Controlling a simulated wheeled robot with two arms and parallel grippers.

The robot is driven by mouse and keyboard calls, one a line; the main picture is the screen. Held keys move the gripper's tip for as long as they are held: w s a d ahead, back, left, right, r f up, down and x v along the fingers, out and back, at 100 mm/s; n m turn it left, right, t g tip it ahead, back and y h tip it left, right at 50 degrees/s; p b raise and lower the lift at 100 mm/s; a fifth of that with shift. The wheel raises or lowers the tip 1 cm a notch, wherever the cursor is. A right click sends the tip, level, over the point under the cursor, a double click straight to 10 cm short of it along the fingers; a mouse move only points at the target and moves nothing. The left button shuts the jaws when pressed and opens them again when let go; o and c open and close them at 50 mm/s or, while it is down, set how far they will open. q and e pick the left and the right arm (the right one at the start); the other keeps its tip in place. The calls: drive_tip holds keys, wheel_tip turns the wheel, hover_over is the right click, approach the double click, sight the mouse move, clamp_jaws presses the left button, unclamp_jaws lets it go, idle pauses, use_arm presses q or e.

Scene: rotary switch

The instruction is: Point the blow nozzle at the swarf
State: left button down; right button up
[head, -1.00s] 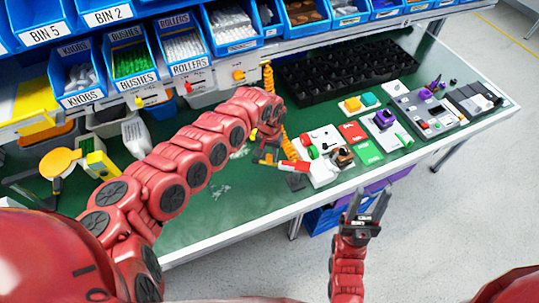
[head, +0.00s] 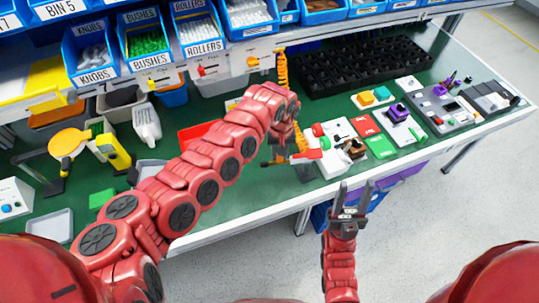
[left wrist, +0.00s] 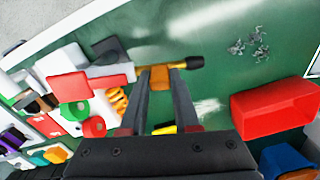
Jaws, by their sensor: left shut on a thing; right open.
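In the left wrist view, my left gripper (left wrist: 160,75) is shut on the orange body of the blow nozzle (left wrist: 161,82). The nozzle's dark tip with a brass-coloured end (left wrist: 195,62) points right. The swarf (left wrist: 248,42), several grey curls, lies on the green bench top to the upper right of the tip, apart from it. In the head view my left gripper (head: 280,162) is over the front part of the bench, and my red arm seems to hide the swarf. My right gripper (head: 352,193) is open and empty, in front of the bench edge.
A red bin (left wrist: 275,106) stands on the bench near the swarf. An orange coiled hose (head: 283,72) hangs near my left gripper. White switch panels and coloured blocks (head: 345,140) stand to its right. A black tray (head: 360,65) lies behind.

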use_arm(q)
drive_tip(key=c, duration=0.6)
unclamp_jaws()
drive_tip(key=shift+c, duration=0.2)
drive_tip(key=shift+w+r, duration=0.1)
drive_tip(key=shift+r, duration=0.35)
wheel_tip(320, 180, up, 8)
drive_tip(key=b, duration=0.3)
drive_tip(key=shift+f+b, duration=0.1)
drive_tip(key=shift+b, duration=0.25)
wheel_tip(320, 180, up, 9)
drive_tip(key=shift+f+p, duration=0.15)
drive_tip(key=shift+p, duration=0.25)
